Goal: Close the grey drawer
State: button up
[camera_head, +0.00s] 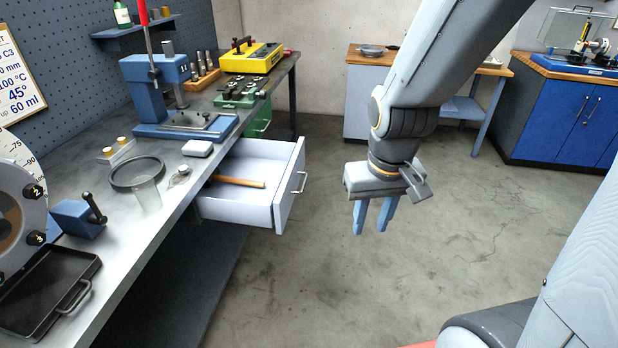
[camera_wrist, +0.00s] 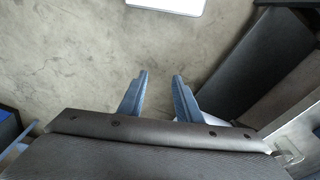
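The grey drawer (camera_head: 240,208) is pulled out from under the workbench, its pale front panel facing right in the head view. A metal bar handle (camera_head: 299,182) is on that front. A tool with a wooden handle (camera_head: 238,182) lies inside; its other end is hidden. My gripper (camera_head: 372,228) hangs to the right of the drawer front, fingers pointing down, clear of the handle. Its two blue fingers also show in the wrist view (camera_wrist: 160,78), apart with nothing between them. The drawer cannot be made out clearly in the wrist view.
The workbench (camera_head: 120,240) runs along the left, carrying a blue press (camera_head: 155,90), a sieve (camera_head: 137,173) and a dark tray (camera_head: 45,295). Bare concrete floor lies right of the drawer. Blue cabinets (camera_head: 565,120) stand at the back right.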

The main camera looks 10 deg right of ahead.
aim_at(280, 165)
jog(key=u, duration=0.05)
jog(key=i, duration=0.65)
jog(key=u, duration=0.3)
jog(key=k, duration=0.5)
jog(key=u, duration=0.8)
jog(key=i, duration=0.65)
jog(key=z, duration=1.2)
